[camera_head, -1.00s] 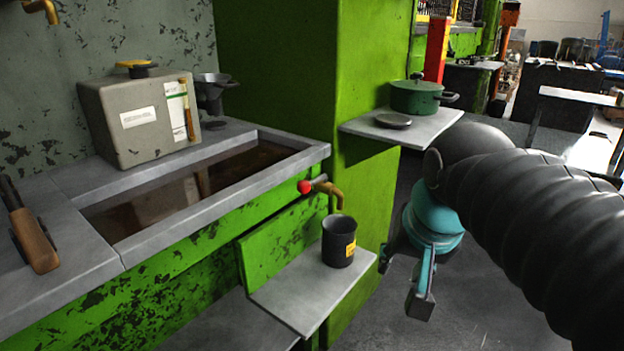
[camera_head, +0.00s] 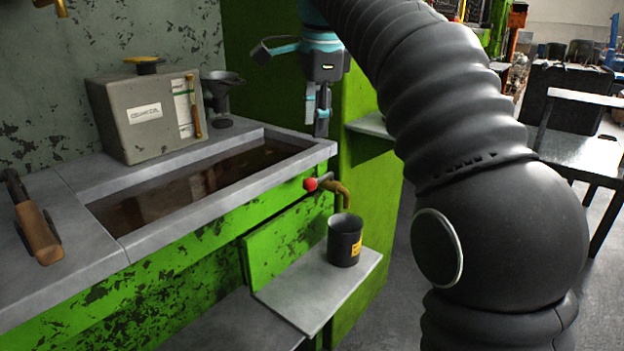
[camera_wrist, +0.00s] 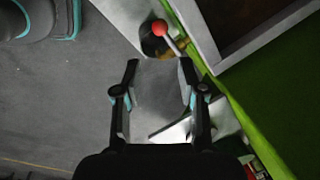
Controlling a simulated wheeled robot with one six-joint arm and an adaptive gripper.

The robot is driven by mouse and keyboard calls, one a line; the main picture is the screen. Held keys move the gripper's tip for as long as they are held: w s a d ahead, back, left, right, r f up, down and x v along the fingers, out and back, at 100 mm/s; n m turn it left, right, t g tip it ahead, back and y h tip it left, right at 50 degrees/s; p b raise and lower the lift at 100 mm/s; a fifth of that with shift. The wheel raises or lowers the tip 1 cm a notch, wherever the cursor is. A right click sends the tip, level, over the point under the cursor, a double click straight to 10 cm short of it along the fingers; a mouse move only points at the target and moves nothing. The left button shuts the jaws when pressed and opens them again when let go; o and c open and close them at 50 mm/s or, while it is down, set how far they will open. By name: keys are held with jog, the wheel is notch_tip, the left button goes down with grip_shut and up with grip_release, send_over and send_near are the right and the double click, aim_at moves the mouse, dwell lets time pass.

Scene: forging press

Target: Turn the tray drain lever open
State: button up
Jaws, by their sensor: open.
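The tray drain lever (camera_head: 310,184) has a red ball knob and sits at the front right corner of the tray (camera_head: 232,196), above a curved brass spout (camera_head: 342,192). In the wrist view the red knob (camera_wrist: 160,28) is beyond my fingertips, near the top of the picture, on a pale stem. My gripper (camera_head: 318,118) is open and empty, pointing down above the lever and apart from it. In the wrist view my gripper (camera_wrist: 158,66) shows both fingers spread, with nothing between them. The tray holds dark brown liquid.
A black cup (camera_head: 345,240) with a yellow label stands on a small grey shelf (camera_head: 300,287) under the spout. A grey box (camera_head: 150,120) and a funnel (camera_head: 221,92) stand behind the tray. A wooden-handled tool (camera_head: 36,235) lies at the left. A green pillar (camera_head: 362,200) rises right behind the lever.

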aim_at(311, 179)
jog(key=f+b, duration=0.1)
jog(key=f, duration=0.3)
jog(key=w+f+b, duration=0.1)
jog(key=f, duration=0.4)
jog(key=w+f+b, duration=0.1)
jog(key=f+b, duration=0.1)
jog(key=f, duration=0.2)
jog(key=shift+w+a+f, duration=0.15)
jog(key=shift+w+a, duration=0.1)
jog(key=shift+a, duration=0.15)
grip_shut()
